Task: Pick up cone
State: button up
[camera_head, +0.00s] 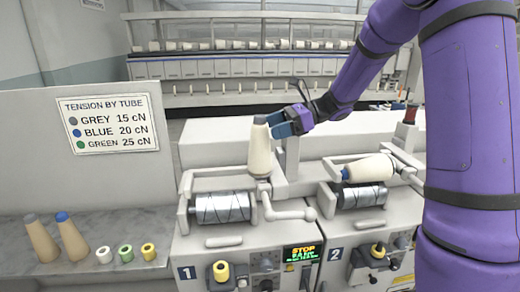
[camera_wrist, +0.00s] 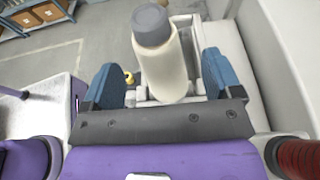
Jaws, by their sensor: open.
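A cream yarn cone (camera_head: 261,155) with a grey tip stands nearly upright above the metal drum (camera_head: 222,208) of station 1. My gripper (camera_head: 279,124) is beside its upper part in the head view, with blue fingers. In the wrist view the same cone (camera_wrist: 165,68) shows between the two spread fingers, with a gap on each side; the jaws are open and I see no grip on it. Another cream cone (camera_head: 369,168) with a blue tip lies tilted over station 2's drum (camera_head: 362,196). The cone's base is partly hidden in the wrist view.
A tension sign (camera_head: 108,124) hangs behind. A crank arm (camera_head: 290,214) juts out near station 1's drum.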

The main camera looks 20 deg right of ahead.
aim_at(267, 128)
jog(key=x, duration=0.4)
jog(key=shift+a, duration=0.35)
jog(key=shift+c, duration=0.2)
jog(key=c, duration=1.2)
jog(key=shift+r, duration=6.05)
jog(key=shift+c, duration=0.2)
